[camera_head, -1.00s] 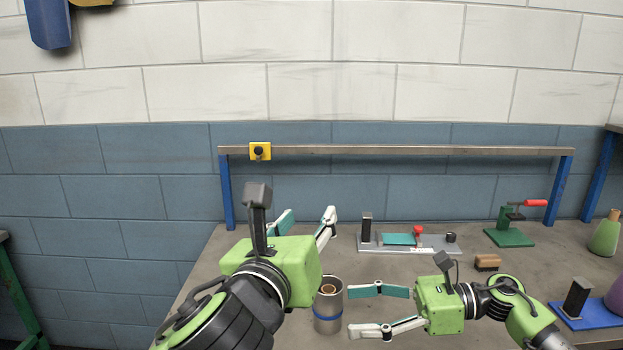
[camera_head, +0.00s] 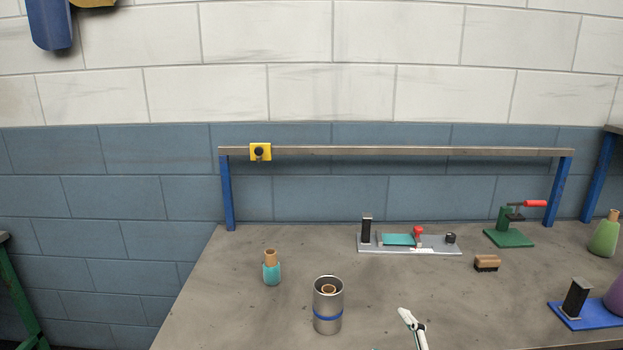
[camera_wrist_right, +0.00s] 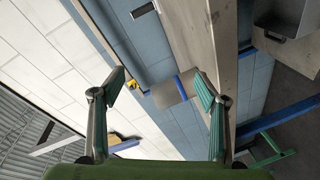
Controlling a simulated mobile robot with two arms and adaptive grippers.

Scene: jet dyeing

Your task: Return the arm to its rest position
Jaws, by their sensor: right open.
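My right gripper (camera_wrist_right: 160,88) is open and empty in the right wrist view, its two teal-padded fingers wide apart with nothing between them. In the head view only one white fingertip (camera_head: 412,328) shows at the bottom edge, most likely of this same right gripper; the rest of that hand is out of frame. My left gripper and arm do not show in the head view. A steel cylinder with a blue band (camera_head: 328,310) stands upright on the workbench (camera_head: 230,325), left of the fingertip and apart from it. A small brown ring shows inside its open top.
A teal bottle with a cork-coloured top (camera_head: 271,270) stands at left. A grey fixture plate (camera_head: 440,250), a green clamp (camera_head: 510,237), a brown brush (camera_head: 487,263), a blue stand (camera_head: 590,318) and a green flask (camera_head: 605,236) lie right. A raised rail (camera_head: 400,151) spans the back.

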